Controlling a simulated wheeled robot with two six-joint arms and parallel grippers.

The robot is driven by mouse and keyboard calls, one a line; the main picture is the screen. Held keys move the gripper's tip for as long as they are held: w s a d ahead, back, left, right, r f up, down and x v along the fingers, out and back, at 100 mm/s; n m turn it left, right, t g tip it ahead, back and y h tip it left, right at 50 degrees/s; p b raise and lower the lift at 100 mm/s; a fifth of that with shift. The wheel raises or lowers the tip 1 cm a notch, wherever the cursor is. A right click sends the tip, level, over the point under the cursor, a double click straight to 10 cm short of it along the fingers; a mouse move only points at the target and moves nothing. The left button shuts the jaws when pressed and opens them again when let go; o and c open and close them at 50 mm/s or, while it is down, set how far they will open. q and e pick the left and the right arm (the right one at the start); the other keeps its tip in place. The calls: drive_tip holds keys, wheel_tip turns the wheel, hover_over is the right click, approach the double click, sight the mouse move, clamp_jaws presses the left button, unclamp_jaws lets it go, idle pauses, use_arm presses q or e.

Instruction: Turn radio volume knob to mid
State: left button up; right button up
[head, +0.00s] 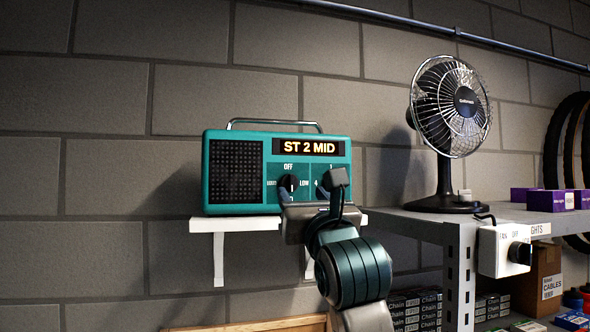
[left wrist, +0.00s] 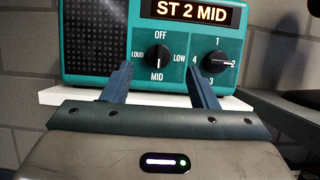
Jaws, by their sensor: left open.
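The teal radio (head: 236,205) stands on a white wall shelf (head: 235,225); its display (head: 309,147) reads "ST 2 MID". The dark volume knob (left wrist: 158,56) has OFF above it, LOUD left, LOW right and MID below. Its white mark points down at MID. In the head view the knob (head: 290,185) is partly hidden by my left gripper (head: 311,187). That gripper is open in front of the radio. In the left wrist view its fingertips (left wrist: 160,68) are on either side of the knob, apart from it. My right gripper is not in view.
The station knob (left wrist: 217,65), right of the volume knob, points at 2 and is close to my right-hand finger. A fan (head: 450,120) stands on the grey shelf (head: 415,222) to the right, with a white switch box (head: 489,250) at its edge. Wall left of the radio is clear.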

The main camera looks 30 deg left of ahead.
sight(292, 180)
use_arm(q)
drive_tip(key=p+x, duration=0.3)
drive_tip(key=x, duration=0.3)
drive_tip(key=shift+w+a, duration=0.1)
drive_tip(key=shift+w+a+p, duration=0.25)
drive_tip(key=shift+a+p, duration=0.05)
drive_tip(key=shift+a, duration=0.05)
drive_tip(key=shift+c, duration=0.8)
drive_tip(key=c, duration=0.8)
drive_tip(key=shift+m+t+h, duration=0.3)
drive_tip(key=shift+m+h, duration=0.2)
drive_tip(key=shift+m, duration=0.3)
